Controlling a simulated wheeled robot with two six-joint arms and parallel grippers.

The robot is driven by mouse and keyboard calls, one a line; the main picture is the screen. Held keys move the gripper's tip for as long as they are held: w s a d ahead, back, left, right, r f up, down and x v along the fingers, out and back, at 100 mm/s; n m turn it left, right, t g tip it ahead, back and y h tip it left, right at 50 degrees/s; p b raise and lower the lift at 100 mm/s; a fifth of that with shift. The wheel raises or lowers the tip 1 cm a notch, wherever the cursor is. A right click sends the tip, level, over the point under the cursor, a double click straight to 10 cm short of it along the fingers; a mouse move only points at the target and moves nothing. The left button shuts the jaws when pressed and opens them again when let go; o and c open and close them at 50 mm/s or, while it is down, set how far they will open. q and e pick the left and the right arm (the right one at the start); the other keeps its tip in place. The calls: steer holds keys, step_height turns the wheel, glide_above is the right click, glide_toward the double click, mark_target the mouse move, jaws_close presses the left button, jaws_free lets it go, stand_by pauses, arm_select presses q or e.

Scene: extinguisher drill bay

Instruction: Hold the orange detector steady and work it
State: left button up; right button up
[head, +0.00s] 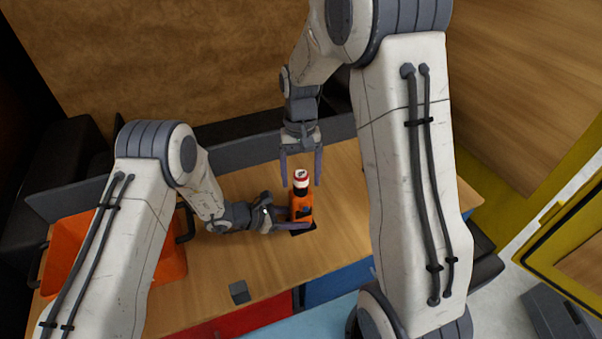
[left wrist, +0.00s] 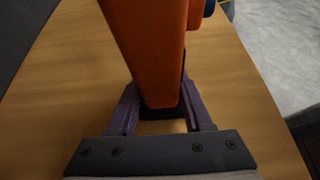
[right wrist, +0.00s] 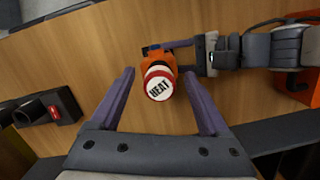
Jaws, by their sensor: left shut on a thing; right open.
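The orange detector (head: 300,213) stands on the wooden table and ends in a white cap with a red band (head: 301,179). The right wrist view shows the cap's face (right wrist: 159,88) with the word HEAT. My left gripper (head: 306,219) is shut on the detector's lower body from the left; the left wrist view shows the orange body (left wrist: 150,45) between its fingers. My right gripper (head: 301,170) is open above the detector, its fingers to either side of the cap and apart from it. The side of the body under the left fingers is hidden.
An orange bin (head: 172,268) stands at the table's left, partly behind my left arm. A small dark grey block (head: 239,292) lies near the front edge. In the right wrist view, a black object with a red patch (right wrist: 48,113) lies at the left. The wooden tabletop (head: 265,265) around the detector is mostly clear.

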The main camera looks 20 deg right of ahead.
step_height(320, 180, up, 12)
steer(key=w, duration=0.1)
steer(key=shift+w+d, duration=0.25)
steer(key=shift+w, duration=0.15)
arm_select(q)
steer(key=o, duration=1.1)
steer(key=shift+c, duration=0.2)
arm_select(e)
steer(key=shift+f, duration=0.1)
